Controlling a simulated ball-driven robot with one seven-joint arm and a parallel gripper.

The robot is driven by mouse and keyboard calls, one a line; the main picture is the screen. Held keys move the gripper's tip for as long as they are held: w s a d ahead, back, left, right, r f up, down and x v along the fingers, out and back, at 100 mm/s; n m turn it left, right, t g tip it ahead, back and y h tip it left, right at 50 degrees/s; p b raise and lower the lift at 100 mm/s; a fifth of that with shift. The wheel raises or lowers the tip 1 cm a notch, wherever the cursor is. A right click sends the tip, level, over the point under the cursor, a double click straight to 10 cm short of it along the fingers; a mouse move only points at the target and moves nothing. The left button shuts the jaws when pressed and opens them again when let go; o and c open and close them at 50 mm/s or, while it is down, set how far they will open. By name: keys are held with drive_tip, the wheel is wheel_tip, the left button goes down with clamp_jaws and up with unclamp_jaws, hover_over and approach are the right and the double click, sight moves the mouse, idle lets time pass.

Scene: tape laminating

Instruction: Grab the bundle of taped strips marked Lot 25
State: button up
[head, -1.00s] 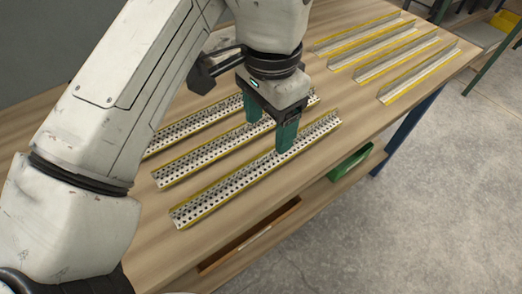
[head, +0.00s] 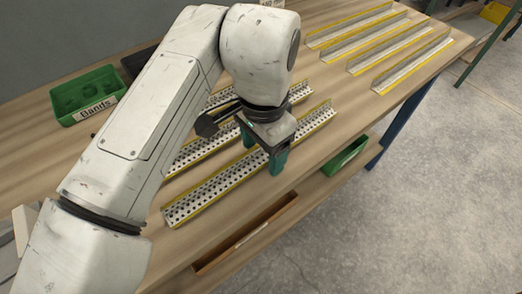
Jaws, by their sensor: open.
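Perforated metal strips with yellow tape along their edges lie on the wooden bench. The front perforated strip (head: 215,188) runs diagonally near the bench's front edge. Another perforated strip (head: 190,153) lies behind it, partly hidden by my arm, with more perforated metal further back. Several plain strips with yellow edges (head: 375,45) lie at the far right. I can read no Lot 25 mark on any of them. My gripper (head: 264,150) is open, its green fingers on either side of the front perforated strip in the picture. I cannot tell how far down they reach.
A green bin labelled Bands (head: 85,95) stands at the back left of the bench (head: 150,265). A green tray (head: 346,156) and a brown tray (head: 246,234) sit below the front edge. Bare wood separates the two strip groups.

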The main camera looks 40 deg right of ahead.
drive_tip(key=shift+c, duration=0.5)
clamp_jaws()
drive_tip(key=shift+r, duration=0.1)
